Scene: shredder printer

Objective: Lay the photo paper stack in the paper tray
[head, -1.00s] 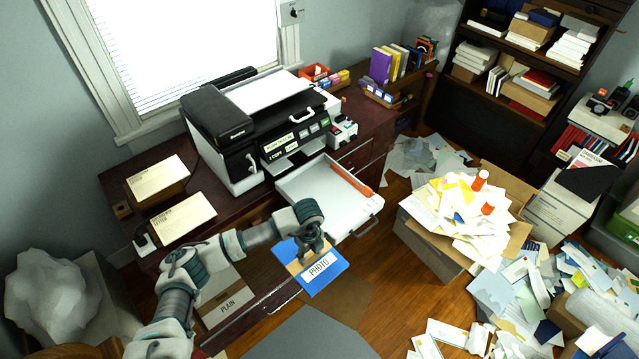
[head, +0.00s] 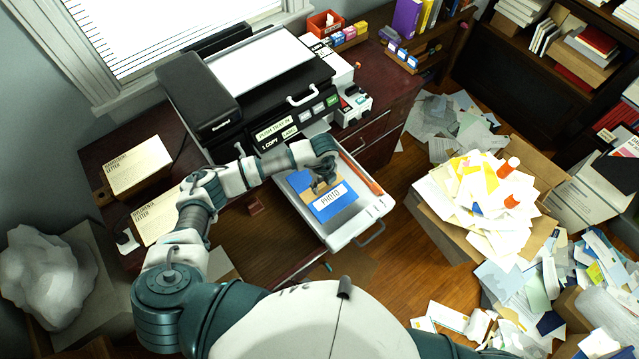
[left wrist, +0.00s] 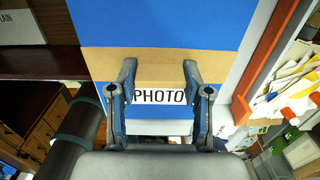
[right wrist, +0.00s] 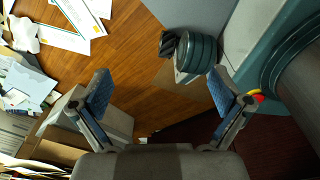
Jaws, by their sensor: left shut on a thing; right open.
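The photo paper stack (head: 330,207) is blue with a tan band and a white PHOTO label. My left gripper (head: 322,182) is shut on it, and the fingers lie across the tan band in the left wrist view (left wrist: 160,68). The stack is over the open, pulled-out white paper tray (head: 340,242), within its outline in the head view. I cannot tell whether it touches the tray floor. An orange strip (head: 362,173) runs along the tray's right side. My right gripper (right wrist: 162,88) is open and empty above the floor, outside the head view.
The black and white printer (head: 250,90) stands behind the tray. Boxes (head: 140,165) lie on the desk at left. A box heaped with papers (head: 480,195) stands on the floor at right, with loose papers around it.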

